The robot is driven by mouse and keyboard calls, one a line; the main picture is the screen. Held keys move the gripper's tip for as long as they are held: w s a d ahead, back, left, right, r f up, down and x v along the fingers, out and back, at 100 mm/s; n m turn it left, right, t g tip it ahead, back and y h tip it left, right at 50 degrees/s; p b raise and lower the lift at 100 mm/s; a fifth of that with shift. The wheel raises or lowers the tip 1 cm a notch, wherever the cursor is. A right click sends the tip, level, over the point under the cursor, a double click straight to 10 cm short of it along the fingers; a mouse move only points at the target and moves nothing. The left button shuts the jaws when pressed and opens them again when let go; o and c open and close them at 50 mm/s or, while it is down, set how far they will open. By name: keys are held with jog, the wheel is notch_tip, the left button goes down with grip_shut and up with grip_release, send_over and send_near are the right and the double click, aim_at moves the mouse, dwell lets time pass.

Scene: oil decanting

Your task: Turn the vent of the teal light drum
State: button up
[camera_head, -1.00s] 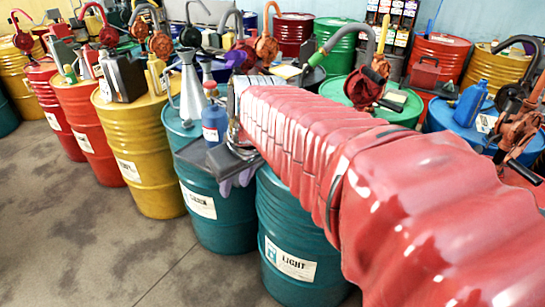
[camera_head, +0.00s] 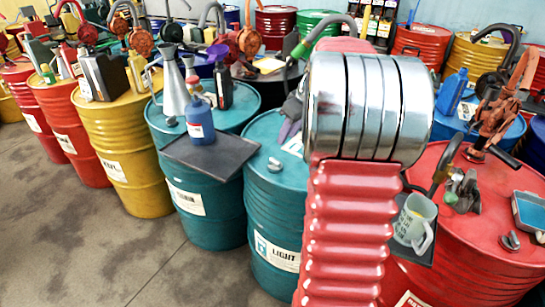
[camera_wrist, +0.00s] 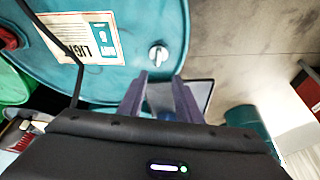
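The teal light drum (camera_head: 277,205) stands left of my arm in the head view, with its white LIGHT label facing front. Its silver vent (camera_head: 274,163) sits on the lid near the front rim. In the wrist view the vent (camera_wrist: 157,55) stands on the teal lid (camera_wrist: 150,20), beyond my fingertips and apart from them. My gripper (camera_wrist: 160,78) is open and empty, with its two purple fingers apart. In the head view one finger (camera_head: 289,130) shows above the back of the lid, and my arm hides the rest.
A dark tray (camera_head: 235,150) beside the light drum bears a blue bottle (camera_head: 200,120); a metal funnel (camera_head: 174,92) stands behind it. A red drum (camera_head: 455,235) at right carries small tools, and a grey mug (camera_head: 412,222) sits beside it. Floor is clear at front left.

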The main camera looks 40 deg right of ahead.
aim_at(275, 160)
jog(key=shift+d+f, duration=0.1)
jog(key=shift+d, duration=0.25)
jog(key=x, duration=1.3)
jog(key=shift+w+a+f, duration=0.15)
jog(key=shift+f, duration=0.25)
jog(key=shift+c, duration=0.4)
grip_shut()
jog(key=shift+a, duration=0.2)
jog(key=shift+d, duration=0.15)
